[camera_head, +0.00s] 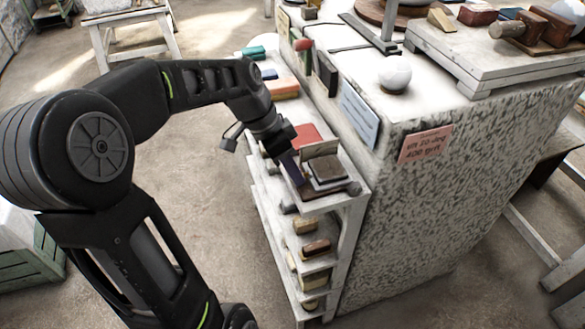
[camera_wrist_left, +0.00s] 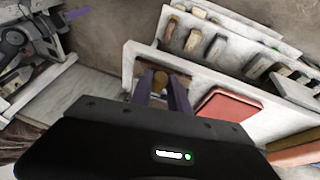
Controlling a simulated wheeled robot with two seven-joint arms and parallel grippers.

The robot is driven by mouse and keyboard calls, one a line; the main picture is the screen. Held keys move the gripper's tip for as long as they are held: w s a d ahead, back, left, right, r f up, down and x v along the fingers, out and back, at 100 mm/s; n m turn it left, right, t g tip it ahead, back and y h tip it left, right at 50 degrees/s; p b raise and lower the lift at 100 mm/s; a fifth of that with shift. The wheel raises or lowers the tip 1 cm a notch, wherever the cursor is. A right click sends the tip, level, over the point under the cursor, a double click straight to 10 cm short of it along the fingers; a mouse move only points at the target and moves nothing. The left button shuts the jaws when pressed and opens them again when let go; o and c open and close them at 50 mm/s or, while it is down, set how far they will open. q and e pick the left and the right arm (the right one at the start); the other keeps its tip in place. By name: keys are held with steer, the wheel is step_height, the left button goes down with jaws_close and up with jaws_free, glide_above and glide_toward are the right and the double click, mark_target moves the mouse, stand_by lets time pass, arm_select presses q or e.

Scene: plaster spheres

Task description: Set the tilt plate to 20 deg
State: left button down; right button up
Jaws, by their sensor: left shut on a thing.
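My left gripper (camera_head: 294,174) reaches down to the upper shelf at the side of the stone bench. In the left wrist view its two purple-grey fingers (camera_wrist_left: 161,90) are shut on a small brown block (camera_wrist_left: 160,78), whose far end shows between them. A pink note (camera_head: 426,145) on the bench's front corner reads in part "20 deg" and "400 grit". A pale plaster sphere (camera_head: 394,77) rests on the bench top near that corner. I cannot make out for certain which thing is the tilt plate. My right gripper is not in view.
The white shelf unit (camera_head: 352,198) holds several blocks on its lower tiers. A dark-topped block stack (camera_head: 328,168) sits right beside my gripper, and a red pad (camera_wrist_left: 229,104) lies near it. A grey board (camera_head: 465,48) with tools stands on the bench.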

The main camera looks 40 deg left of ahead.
mark_target(306, 175)
arm_select(q)
steer(key=r+p, duration=0.1)
steer(key=r+g+p, duration=0.1)
steer(key=r+y+p, duration=0.1)
steer(key=p, duration=0.1)
steer(key=shift+w+d+g, duration=0.3)
steer(key=shift+w, duration=0.1)
steer(key=shift+w+d+r+y+p, duration=0.1)
steer(key=shift+w+r+y+p, duration=0.2)
steer(key=shift+p, duration=0.15)
steer(key=shift+r, duration=0.1)
steer(key=shift+w, duration=0.1)
steer(key=c, duration=1.3)
jaws_free()
steer(key=shift+d, duration=0.1)
steer(key=shift+o, duration=0.2)
steer(key=b+v, duration=0.1)
steer(key=v, duration=0.6)
steer(key=shift+r, duration=0.35)
